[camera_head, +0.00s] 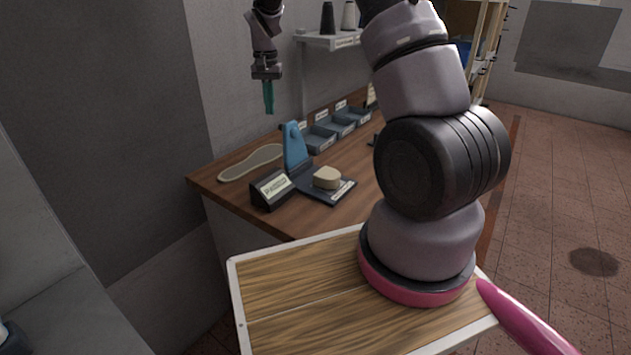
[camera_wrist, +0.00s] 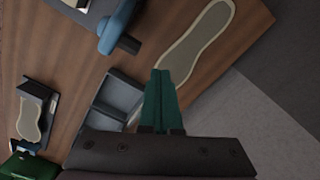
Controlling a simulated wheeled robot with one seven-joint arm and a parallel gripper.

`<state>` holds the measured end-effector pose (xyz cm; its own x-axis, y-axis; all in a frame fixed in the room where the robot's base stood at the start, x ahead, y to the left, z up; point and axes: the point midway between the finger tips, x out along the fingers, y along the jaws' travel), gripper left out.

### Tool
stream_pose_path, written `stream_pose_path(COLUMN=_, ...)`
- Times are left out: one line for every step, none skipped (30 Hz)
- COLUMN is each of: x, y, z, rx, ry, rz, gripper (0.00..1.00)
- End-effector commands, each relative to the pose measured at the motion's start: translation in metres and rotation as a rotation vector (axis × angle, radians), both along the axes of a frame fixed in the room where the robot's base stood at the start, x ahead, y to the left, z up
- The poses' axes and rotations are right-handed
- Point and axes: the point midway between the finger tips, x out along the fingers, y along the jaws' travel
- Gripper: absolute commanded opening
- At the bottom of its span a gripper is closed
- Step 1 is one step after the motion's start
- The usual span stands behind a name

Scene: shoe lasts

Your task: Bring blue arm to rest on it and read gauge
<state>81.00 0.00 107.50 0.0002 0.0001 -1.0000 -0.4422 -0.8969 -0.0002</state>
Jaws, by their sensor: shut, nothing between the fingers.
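The blue arm (camera_head: 293,147) stands raised at the back of a dark base plate (camera_head: 338,193) on the wooden bench. A rounded beige piece (camera_head: 326,175) lies on the plate, apart from the arm. The blue arm also shows at the top of the wrist view (camera_wrist: 112,34). My gripper (camera_head: 268,111) is shut and empty, its green fingers pointing down, above and behind the blue arm in the head view. The fingers also show in the wrist view (camera_wrist: 161,97), apart from the blue arm. No gauge reading is legible.
A beige-edged sole (camera_head: 250,162) lies left of the blue arm. A dark labelled block (camera_head: 271,189) stands at the bench's front edge. Grey bins (camera_head: 338,126) line the back, below a wall shelf (camera_head: 330,40). My arm hides the right part of the bench.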

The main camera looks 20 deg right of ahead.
Motion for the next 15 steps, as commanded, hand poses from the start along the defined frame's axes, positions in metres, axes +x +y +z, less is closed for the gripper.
stream_pose_path(x=0.0, y=0.0, z=-0.001, rx=0.0, ry=0.001, rz=0.0, gripper=0.0)
stream_pose_path(x=0.0, y=0.0, z=-0.002, rx=0.0, ry=0.001, rz=0.0, gripper=0.0)
stream_pose_path(x=0.0, y=0.0, z=-0.004, rx=0.0, ry=0.001, rz=0.0, gripper=0.0)
stream_pose_path(x=0.0, y=0.0, z=-0.005, rx=0.0, ry=0.001, rz=0.0, gripper=0.0)
stream_pose_path(x=0.0, y=0.0, z=-0.007, rx=0.0, ry=0.002, rz=0.0, gripper=0.0)
stream_pose_path(x=0.0, y=0.0, z=-0.01, rx=0.0, ry=0.001, rz=0.0, gripper=0.0)
stream_pose_path(x=0.0, y=0.0, z=-0.012, rx=0.0, ry=0.001, rz=0.001, gripper=0.0)
stream_pose_path(x=0.0, y=0.0, z=-0.015, rx=-0.001, ry=0.003, rz=0.0, gripper=0.0)
stream_pose_path(x=0.0, y=0.0, z=-0.018, rx=-0.001, ry=0.003, rz=0.0, gripper=0.0)
stream_pose_path(x=0.0, y=0.0, z=-0.021, rx=-0.001, ry=0.003, rz=0.0, gripper=0.0)
stream_pose_path(x=0.0, y=0.0, z=-0.023, rx=0.0, ry=0.001, rz=0.0, gripper=0.0)
stream_pose_path(x=0.0, y=0.0, z=-0.026, rx=0.0, ry=0.001, rz=0.0, gripper=0.0)
stream_pose_path(x=0.0, y=0.0, z=-0.028, rx=0.0, ry=0.001, rz=0.0, gripper=0.0)
stream_pose_path(x=0.0, y=0.0, z=-0.031, rx=0.0, ry=0.001, rz=0.0, gripper=0.0)
stream_pose_path(x=0.0, y=0.0, z=-0.033, rx=0.0, ry=0.001, rz=-0.001, gripper=0.0)
